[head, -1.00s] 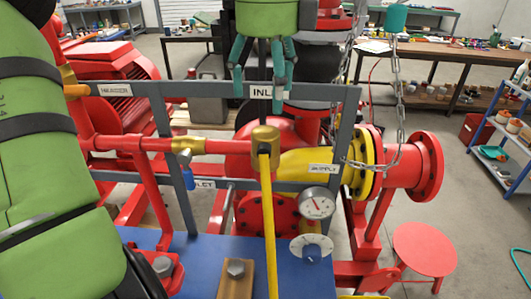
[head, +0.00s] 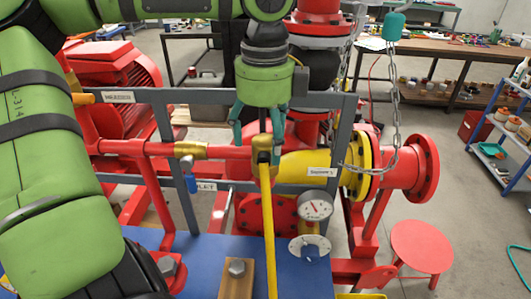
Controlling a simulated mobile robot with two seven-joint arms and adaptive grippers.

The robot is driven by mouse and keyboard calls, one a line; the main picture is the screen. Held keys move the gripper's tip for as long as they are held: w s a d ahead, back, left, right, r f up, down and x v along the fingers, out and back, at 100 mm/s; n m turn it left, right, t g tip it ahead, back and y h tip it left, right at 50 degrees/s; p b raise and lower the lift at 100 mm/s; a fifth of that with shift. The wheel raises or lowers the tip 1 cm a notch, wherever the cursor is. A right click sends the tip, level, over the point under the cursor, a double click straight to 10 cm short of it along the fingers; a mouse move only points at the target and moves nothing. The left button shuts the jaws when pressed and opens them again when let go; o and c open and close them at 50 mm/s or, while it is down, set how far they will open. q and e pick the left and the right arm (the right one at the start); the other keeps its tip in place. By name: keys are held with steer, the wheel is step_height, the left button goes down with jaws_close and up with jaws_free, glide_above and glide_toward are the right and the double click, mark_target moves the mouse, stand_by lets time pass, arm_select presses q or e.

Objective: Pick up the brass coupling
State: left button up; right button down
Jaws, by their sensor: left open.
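My left gripper (head: 260,137) hangs fingers down from the top of the head view, open, with its teal fingers on either side of a brass block (head: 262,150). The block sits at the right end of the red pipe, at the top of a long yellow bar (head: 268,220). I cannot tell whether the fingers touch it, and they partly hide it. A second brass fitting (head: 190,149) sits on the pipe further left, above a blue handle. I cannot tell for certain which brass part is the coupling. My right gripper is out of view.
A grey frame (head: 345,130) with label plates stands around the pipe. A pressure gauge (head: 316,205), a yellow pipe section (head: 300,166) and a hanging chain (head: 394,95) are to the right. A wooden block with a bolt (head: 236,280) is on the blue base below.

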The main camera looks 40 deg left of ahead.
mark_target(264, 140)
arm_select(q)
steer(key=c, duration=1.4)
step_height(264, 140, up, 9)
steer(key=shift+r+b, duration=0.1)
steer(key=shift+b, duration=1.05)
steer(key=shift+r, duration=0.5)
